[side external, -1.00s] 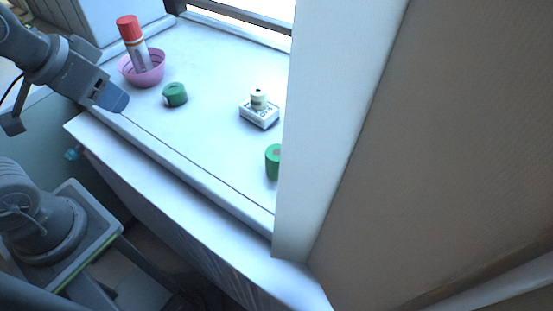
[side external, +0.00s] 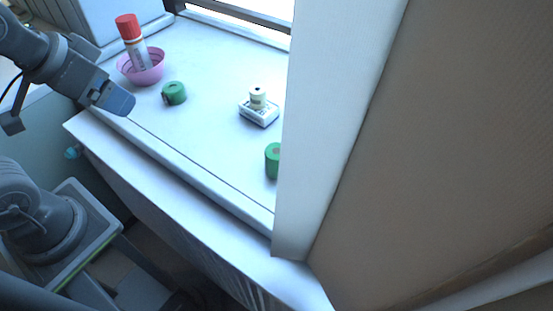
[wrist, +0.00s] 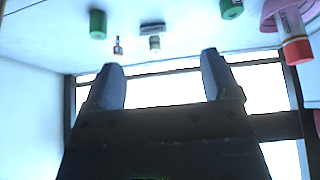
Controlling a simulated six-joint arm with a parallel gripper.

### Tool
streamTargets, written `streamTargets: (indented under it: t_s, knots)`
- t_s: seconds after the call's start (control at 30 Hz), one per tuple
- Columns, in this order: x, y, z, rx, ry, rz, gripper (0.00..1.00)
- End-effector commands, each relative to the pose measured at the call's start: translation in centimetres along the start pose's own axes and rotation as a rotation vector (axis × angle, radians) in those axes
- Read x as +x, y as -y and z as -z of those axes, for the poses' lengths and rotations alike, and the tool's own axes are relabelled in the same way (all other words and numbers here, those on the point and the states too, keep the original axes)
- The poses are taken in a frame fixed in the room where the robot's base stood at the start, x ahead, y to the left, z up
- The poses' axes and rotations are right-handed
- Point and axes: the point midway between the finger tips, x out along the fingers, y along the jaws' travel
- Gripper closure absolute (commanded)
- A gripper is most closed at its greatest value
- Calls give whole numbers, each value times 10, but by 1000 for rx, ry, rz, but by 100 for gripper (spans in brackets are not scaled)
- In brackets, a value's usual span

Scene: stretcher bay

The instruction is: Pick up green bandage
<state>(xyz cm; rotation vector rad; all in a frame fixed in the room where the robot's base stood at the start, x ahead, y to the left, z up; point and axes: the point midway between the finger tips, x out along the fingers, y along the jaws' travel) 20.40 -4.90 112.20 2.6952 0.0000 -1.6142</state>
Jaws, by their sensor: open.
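Two green bandage rolls are in view. One green roll (side external: 174,93) sits on the white sill near the pink bowl, and it also shows at the top of the wrist view (wrist: 231,8). The other green roll (side external: 272,161) is partly hidden by the pale upright panel in the side view, and it shows whole in the wrist view (wrist: 97,23). My gripper (side external: 119,100) is above the sill's front edge, left of the nearer roll and apart from it. In the wrist view, its two fingers (wrist: 162,78) are spread with nothing between them.
A pink bowl (side external: 143,70) holds a red-capped tube (side external: 133,42). A cream roll (side external: 257,97) stands on a small white box (side external: 259,113). A small orange-topped bottle (wrist: 117,46) shows only in the wrist view. A tall panel (side external: 335,120) blocks the right.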

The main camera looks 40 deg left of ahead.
Motion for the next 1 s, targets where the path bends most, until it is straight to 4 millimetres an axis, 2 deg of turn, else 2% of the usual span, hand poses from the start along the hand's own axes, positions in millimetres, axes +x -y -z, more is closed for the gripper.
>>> streamTargets:
  t_s: [0.27,0.37,0.47,0.67,0.8,1.0]
  knots:
    - [0,-3,7,-23,14,-6,18]
    - [3,-10,22,-89,54,-17,18]
    - [10,-24,47,-194,114,-25,18]
    - [40,-65,94,-428,245,-1,18]
    - [73,-101,117,-589,329,49,18]
    - [125,-154,131,-788,418,150,18]
